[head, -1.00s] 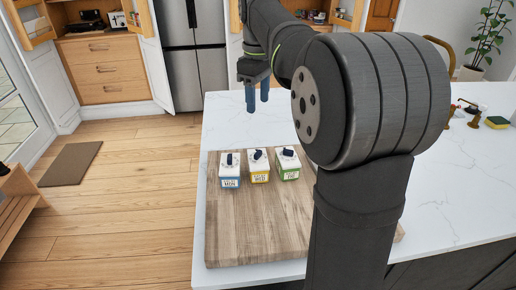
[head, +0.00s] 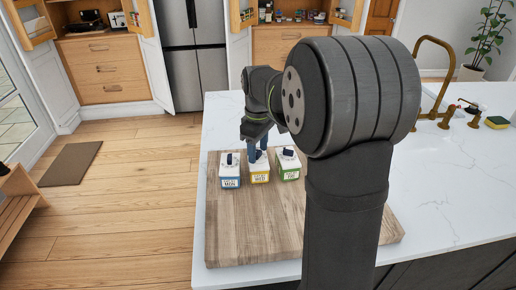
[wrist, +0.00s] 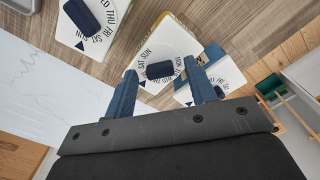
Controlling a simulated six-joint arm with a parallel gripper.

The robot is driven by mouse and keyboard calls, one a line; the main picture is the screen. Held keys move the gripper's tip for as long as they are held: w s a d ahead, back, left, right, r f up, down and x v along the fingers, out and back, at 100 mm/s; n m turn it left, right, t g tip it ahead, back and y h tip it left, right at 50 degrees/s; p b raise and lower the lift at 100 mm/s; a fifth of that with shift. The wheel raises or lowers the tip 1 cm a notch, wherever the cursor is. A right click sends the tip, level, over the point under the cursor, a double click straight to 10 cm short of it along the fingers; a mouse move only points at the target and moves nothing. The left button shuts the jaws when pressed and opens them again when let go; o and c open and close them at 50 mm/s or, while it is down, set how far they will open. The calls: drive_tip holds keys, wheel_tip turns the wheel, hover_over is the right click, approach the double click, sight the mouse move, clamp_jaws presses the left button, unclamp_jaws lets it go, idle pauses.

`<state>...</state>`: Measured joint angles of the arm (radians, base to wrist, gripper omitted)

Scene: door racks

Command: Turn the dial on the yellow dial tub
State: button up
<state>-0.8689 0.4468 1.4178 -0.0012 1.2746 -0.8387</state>
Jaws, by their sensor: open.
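The yellow dial tub (head: 260,177), labelled WED, is the middle one of three small tubs on a wooden board. Its white top with day names and its dark blue dial (wrist: 160,70) show in the wrist view. My gripper (head: 257,156) is open, pointing down just over this tub. In the wrist view the two blue fingers (wrist: 160,68) lie on either side of the dial, with gaps showing. I cannot tell how far above the top the fingertips are. In the head view the fingers hide most of the dial.
The blue tub (head: 230,182), labelled MON, stands close on the left, and the green tub (head: 289,174) close on the right. The board (head: 255,225) is bare in front of them. The white counter (head: 440,190) is clear nearby; a brass tap (head: 432,110) and sponge (head: 496,122) are farther right.

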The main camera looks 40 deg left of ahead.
drive_tip(key=shift+c, duration=0.4)
drive_tip(key=c, duration=0.9)
drive_tip(key=shift+m, duration=0.3)
drive_tip(key=m, duration=1.1)
drive_tip(key=shift+m, duration=0.4)
drive_tip(key=o, duration=1)
